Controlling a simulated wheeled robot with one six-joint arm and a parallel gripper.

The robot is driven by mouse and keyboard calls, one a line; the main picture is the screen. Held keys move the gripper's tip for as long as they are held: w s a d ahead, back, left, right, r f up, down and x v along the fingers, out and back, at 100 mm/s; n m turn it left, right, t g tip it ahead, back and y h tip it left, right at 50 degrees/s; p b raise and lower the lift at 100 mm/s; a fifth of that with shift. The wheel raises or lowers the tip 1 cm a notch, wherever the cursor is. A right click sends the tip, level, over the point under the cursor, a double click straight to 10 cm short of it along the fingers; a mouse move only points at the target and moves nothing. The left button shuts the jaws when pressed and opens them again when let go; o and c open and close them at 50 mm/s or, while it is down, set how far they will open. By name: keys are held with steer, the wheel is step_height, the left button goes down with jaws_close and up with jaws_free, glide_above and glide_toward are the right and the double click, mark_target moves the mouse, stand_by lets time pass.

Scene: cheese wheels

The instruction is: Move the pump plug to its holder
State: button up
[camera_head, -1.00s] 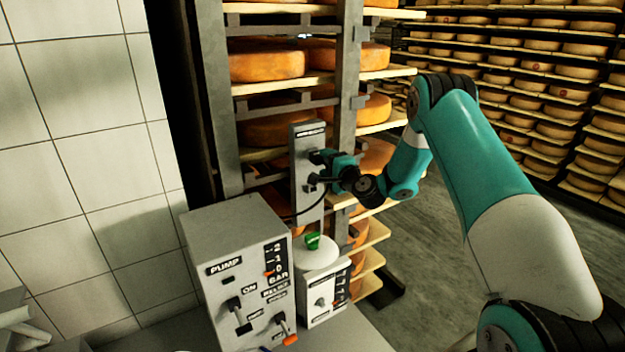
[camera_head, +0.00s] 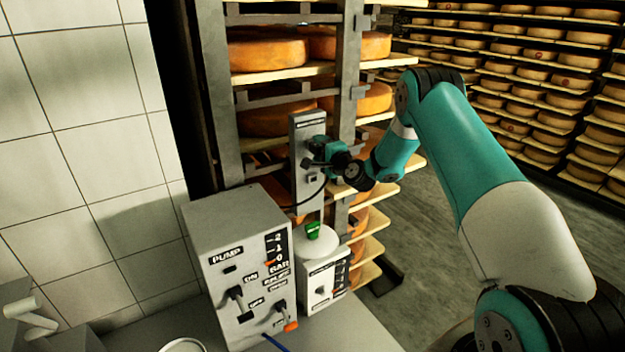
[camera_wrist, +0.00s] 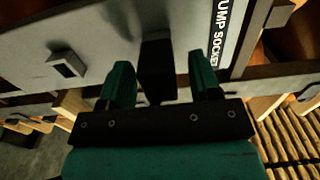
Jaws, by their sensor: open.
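The black pump plug (camera_wrist: 158,68) stands out from a grey panel (camera_wrist: 95,35) marked with "PUMP SOCKET" lettering, so it appears to be in the socket. My gripper (camera_wrist: 160,82) is open. In the wrist view its teal fingers lie either side of the plug, with a gap on each side. A small grey square fitting (camera_wrist: 68,64) on the same panel, left of the plug in the wrist view, looks like the holder. In the head view my gripper (camera_head: 318,152) is at the upright panel (camera_head: 305,128), and the square fitting (camera_head: 312,180) shows below it. The arm partly hides the plug.
A grey pump box (camera_head: 228,215) with levers stands on the bench in front of the panel. A smaller white unit (camera_head: 318,243) with a green knob (camera_head: 313,230) stands beside it. A dark cable (camera_head: 305,203) runs near the panel. Shelves of cheese wheels (camera_head: 268,52) stand behind.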

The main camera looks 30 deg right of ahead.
steer(key=c, duration=1)
steer(key=shift+s+f, duration=0.1)
steer(key=shift+s+d+b, duration=0.1)
steer(key=shift+s+b, duration=1.65)
steer(key=shift+s, duration=0.25)
steer(key=shift+s, duration=0.15)
